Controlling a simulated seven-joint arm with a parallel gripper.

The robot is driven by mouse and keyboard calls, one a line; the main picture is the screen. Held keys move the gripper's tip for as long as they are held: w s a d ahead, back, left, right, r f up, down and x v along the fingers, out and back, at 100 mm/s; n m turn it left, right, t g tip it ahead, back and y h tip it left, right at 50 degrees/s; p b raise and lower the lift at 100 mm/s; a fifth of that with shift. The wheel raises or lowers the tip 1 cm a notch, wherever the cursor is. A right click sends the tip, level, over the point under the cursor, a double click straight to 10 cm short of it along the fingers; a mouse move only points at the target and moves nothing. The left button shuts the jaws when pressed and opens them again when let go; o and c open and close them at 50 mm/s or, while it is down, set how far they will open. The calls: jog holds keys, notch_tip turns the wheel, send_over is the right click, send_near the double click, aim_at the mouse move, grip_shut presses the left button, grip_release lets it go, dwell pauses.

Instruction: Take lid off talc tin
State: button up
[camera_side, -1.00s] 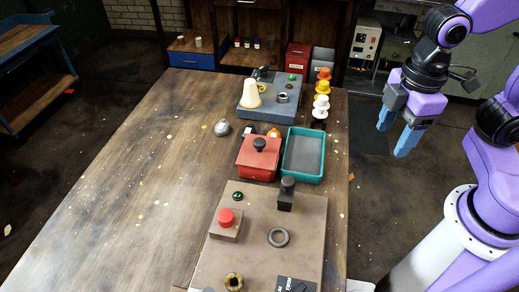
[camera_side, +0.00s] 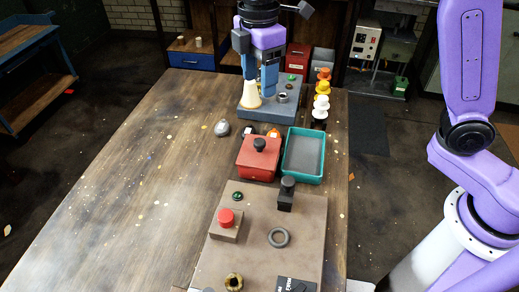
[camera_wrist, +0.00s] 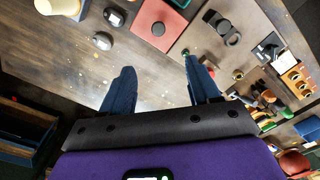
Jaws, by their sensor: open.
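The red tin (camera_side: 257,165) stands on the table with its red lid on, and a black knob (camera_side: 259,145) rises from the middle of the lid. A red square with a dark round knob also shows at the top of the wrist view (camera_wrist: 172,14) and looks like the same tin. My gripper (camera_side: 260,88) is open, with its blue fingers pointing down above the grey-blue block at the far end of the table, beyond the tin. In the wrist view my gripper (camera_wrist: 158,82) has nothing between its fingers.
A cream cone (camera_side: 253,100) stands close by my fingers on the grey-blue block (camera_side: 288,108). A teal tray (camera_side: 290,178) is just right of the tin. Grey (camera_side: 221,128) and orange balls lie near it. A brown board (camera_side: 255,255) with a red button is in front. The table's left side is clear.

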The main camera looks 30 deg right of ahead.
aim_at(259, 141)
notch_tip(259, 141, down, 17)
jog(key=shift+w+d+f, duration=0.1)
jog(key=shift+d+f, duration=0.05)
jog(key=shift+f, duration=0.05)
dwell(0.6)
jog(key=c, duration=1.1)
